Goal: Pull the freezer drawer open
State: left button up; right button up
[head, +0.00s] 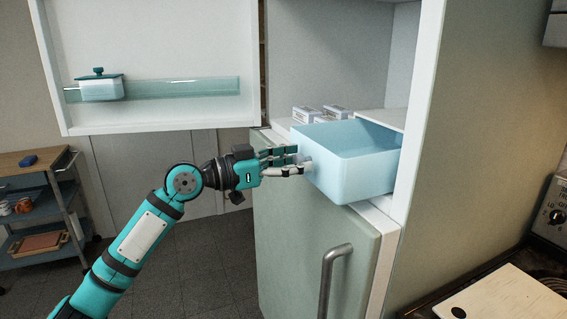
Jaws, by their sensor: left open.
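The freezer drawer (350,178) is a pale blue open-topped box. It sticks out of the upper compartment of the fridge, at the right of the middle in the head view, and looks empty. My left gripper (300,162) is open at the drawer's front left side, with its fingertips at or very close to the front face. Whether they touch it I cannot tell. Any handle on the drawer is hidden by the fingers or facing away. My right gripper does not show.
The upper door (165,40) stands open at left, a lidded butter dish (101,88) on its shelf. Small white boxes (308,114) lie behind the drawer. The lower door (300,235) is shut. A cart (40,225) stands far left; a stove with a board (502,295) is at right.

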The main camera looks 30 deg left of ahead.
pick_arm(q)
jog(key=v, duration=1.2)
jog(key=shift+w, duration=0.1)
